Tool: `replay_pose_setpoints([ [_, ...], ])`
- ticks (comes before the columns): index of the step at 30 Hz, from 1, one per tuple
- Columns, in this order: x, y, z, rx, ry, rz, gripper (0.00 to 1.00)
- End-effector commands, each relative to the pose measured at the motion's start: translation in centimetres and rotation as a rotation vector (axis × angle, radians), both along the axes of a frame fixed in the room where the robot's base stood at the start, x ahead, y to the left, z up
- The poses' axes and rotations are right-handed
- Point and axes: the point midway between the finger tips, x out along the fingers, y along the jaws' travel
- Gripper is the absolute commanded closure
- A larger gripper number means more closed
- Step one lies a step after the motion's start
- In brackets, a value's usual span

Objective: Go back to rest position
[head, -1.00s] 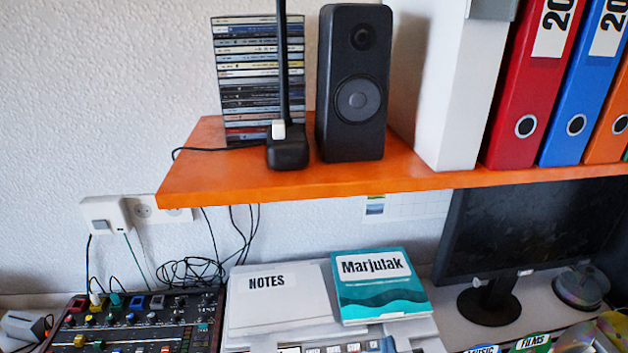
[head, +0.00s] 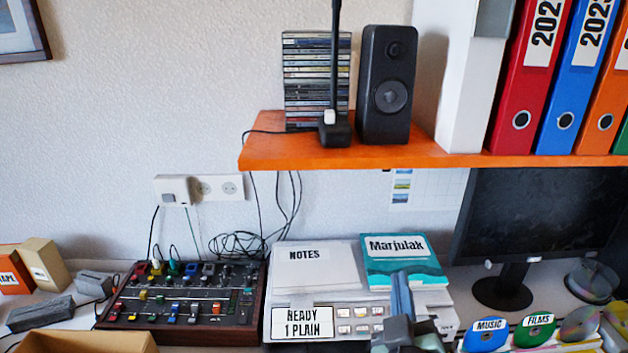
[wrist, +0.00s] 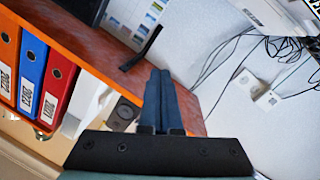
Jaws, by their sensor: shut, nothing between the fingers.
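My gripper (wrist: 158,100) shows in the wrist view with its two blue-grey fingers together and nothing between them. In the head view my gripper (head: 402,292) is at the bottom, in front of the printer-like machine (head: 440,306) on the desk. The wrist view is rolled over, with the orange shelf (wrist: 95,45) running diagonally across it. The fingers appear in front of the shelf in that view; I cannot tell the distance.
The orange shelf (head: 285,150) holds disc cases (head: 303,85), a speaker (head: 386,85) and binders (head: 530,80).

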Motion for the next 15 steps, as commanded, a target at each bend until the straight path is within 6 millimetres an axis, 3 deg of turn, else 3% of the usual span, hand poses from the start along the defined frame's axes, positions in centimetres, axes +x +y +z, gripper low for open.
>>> replay_pose_setpoints([
  [1, 0.4, 1.0, 3.7, 0.012, -0.062, 0.016, 1.00],
  [5, 0.1, 3.8, 13.1, 0.069, -0.229, 0.060, 1.00],
  [8, -1.3, 6.2, 20.3, 0.128, -0.364, 0.104, 1.00],
  [12, -4.9, 9.3, 29.8, 0.228, -0.556, 0.181, 1.00],
  [15, -8.2, 11.0, 35.1, 0.300, -0.677, 0.239, 1.00],
])
